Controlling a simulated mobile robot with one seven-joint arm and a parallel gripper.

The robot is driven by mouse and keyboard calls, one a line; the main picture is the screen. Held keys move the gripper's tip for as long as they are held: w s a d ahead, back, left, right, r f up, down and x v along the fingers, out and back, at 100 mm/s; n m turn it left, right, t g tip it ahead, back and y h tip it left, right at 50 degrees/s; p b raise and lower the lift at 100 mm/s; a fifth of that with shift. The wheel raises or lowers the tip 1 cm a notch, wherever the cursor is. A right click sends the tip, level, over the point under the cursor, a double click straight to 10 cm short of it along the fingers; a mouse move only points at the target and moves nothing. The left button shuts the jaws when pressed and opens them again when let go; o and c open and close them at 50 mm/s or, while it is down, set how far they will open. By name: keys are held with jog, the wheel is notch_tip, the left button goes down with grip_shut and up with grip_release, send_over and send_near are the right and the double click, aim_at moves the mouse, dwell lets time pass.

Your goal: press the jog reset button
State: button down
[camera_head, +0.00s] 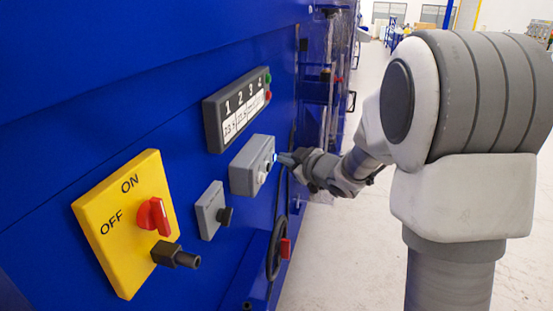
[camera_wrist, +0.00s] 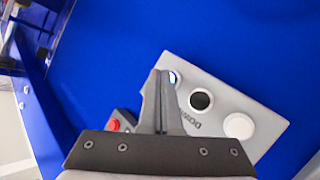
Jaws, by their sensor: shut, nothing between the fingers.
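A grey button box (camera_head: 243,172) is fixed to the blue machine wall; in the wrist view its face (camera_wrist: 222,92) carries a row of three round buttons. One end holds a small bluish-lit button (camera_wrist: 173,77), the middle a black button (camera_wrist: 200,100) and the other end a larger white button (camera_wrist: 238,125). Lettering near the black button is partly hidden and turned; no reset label is readable. My gripper (camera_head: 281,158) is shut and empty, its tips (camera_wrist: 161,72) right at the lit button, partly covering it. I cannot tell whether they touch it.
A numbered display box (camera_head: 212,125) with green and red buttons sits above. Open floor (camera_head: 335,240) lies right of the wall.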

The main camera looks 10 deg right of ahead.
jog(key=shift+a, duration=0.15)
dwell(0.3)
jog(key=shift+s+d, duration=0.1)
jog(key=shift+d, duration=0.25)
jog(key=s+d+p, duration=0.1)
jog(key=s+d, duration=0.1)
jog(key=d, duration=0.3)
jog(key=shift+s+d, duration=0.15)
jog(key=shift+d, duration=0.15)
dwell(0.6)
